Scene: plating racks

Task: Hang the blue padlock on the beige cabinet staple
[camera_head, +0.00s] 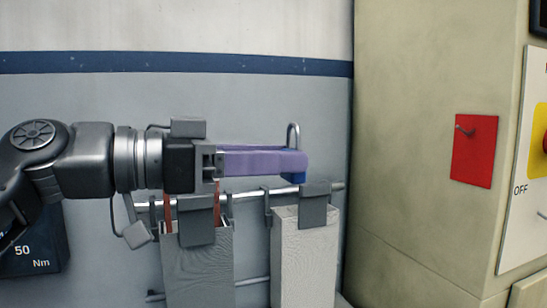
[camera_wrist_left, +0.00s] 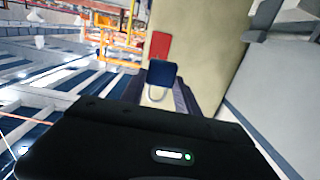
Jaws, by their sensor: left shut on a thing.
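My left gripper (camera_head: 297,164) comes in from the left with its purple fingers level, shut on the blue padlock (camera_head: 293,178). The padlock's silver shackle stands up above the fingertips; most of its blue body is hidden by the fingers, with a corner showing below. In the left wrist view the blue padlock (camera_wrist_left: 162,73) shows at the fingertips. The staple (camera_head: 464,131) is a small metal piece on a red plate (camera_head: 474,160) on the beige cabinet (camera_head: 425,150), well to the right of the padlock. The red plate (camera_wrist_left: 160,46) also shows beyond the padlock in the wrist view.
A metal rail (camera_head: 253,194) with hanging grey-white holders (camera_head: 304,255) runs just below the gripper. A panel marked OFF (camera_head: 520,215) with a red knob is on the cabinet's right. Open space lies between padlock and red plate.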

